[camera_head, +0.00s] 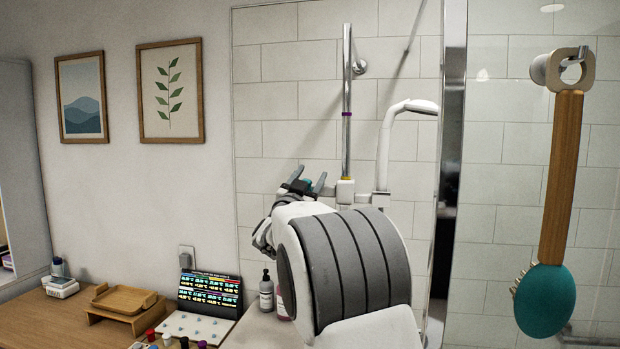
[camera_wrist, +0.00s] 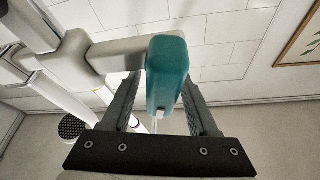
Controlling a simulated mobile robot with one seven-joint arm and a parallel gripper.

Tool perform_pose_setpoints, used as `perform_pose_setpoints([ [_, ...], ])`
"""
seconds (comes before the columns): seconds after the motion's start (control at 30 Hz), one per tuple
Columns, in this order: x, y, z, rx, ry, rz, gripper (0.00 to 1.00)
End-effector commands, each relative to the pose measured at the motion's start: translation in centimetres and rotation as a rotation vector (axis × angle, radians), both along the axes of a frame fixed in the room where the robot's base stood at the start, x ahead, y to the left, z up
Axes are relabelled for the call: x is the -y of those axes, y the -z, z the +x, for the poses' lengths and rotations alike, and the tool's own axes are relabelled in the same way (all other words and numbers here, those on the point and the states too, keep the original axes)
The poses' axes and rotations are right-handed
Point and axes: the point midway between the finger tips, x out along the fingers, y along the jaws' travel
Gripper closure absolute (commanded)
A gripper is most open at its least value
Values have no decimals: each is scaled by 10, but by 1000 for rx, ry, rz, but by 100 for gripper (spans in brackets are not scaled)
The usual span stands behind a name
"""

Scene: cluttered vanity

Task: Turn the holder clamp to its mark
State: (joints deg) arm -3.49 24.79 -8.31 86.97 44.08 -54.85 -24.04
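The holder clamp (camera_head: 346,192) is a pale block on the vertical shower rail (camera_head: 347,75). Its teal end (camera_wrist: 167,70) shows large in the wrist view, on a pale arm reaching from the rail. My gripper (camera_wrist: 161,88) has one finger on each side of this teal end, with gaps visible, so it looks open around it. In the head view my gripper (camera_head: 307,184) is left of the clamp, and only a bit of teal shows between its fingers. A purple band (camera_head: 347,114) is higher on the rail; a yellow band (camera_head: 346,178) sits just above the clamp.
A metal post (camera_head: 450,170) and a hanging teal brush (camera_head: 545,299) are farther right. Bottles (camera_head: 266,292), a wooden tray (camera_head: 124,299) and a dark display (camera_head: 209,294) stand lower left.

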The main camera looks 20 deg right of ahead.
Motion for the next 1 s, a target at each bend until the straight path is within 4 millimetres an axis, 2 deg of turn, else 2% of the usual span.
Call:
perform_pose_setpoints([
  [0.27, -1, 0, -1, 0, -1, 0, 40],
  [0.47, -12, 9, -13, 0, -2, 0, 40],
  [1.0, -85, 54, -100, 1, -3, 0, 40],
])
